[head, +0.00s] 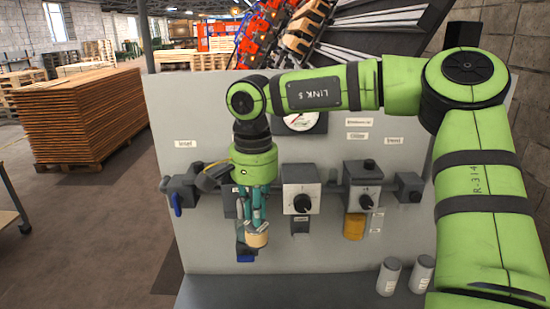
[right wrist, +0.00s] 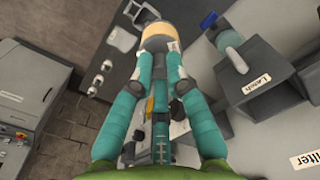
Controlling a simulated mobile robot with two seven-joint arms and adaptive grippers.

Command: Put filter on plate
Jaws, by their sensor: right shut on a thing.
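My right gripper (head: 255,222) hangs in front of the grey panel and is shut on a short cream-tan cylinder (head: 257,239), which looks like the filter. In the right wrist view the teal fingers of this gripper (right wrist: 158,60) pinch the cylinder (right wrist: 156,36) from both sides, and its lower part is partly hidden by the fingertips. The cylinder is in the air, above the grey bench top (head: 310,290) at the foot of the panel. My left gripper is not in the head view.
The upright panel (head: 210,262) carries blue-handled valves, a knob box (head: 301,198) and a regulator with an amber bowl (head: 354,226). Two small grey canisters (head: 388,276) (head: 422,273) stand on the bench at right. A timber stack (head: 75,115) stands at left, with open floor before it.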

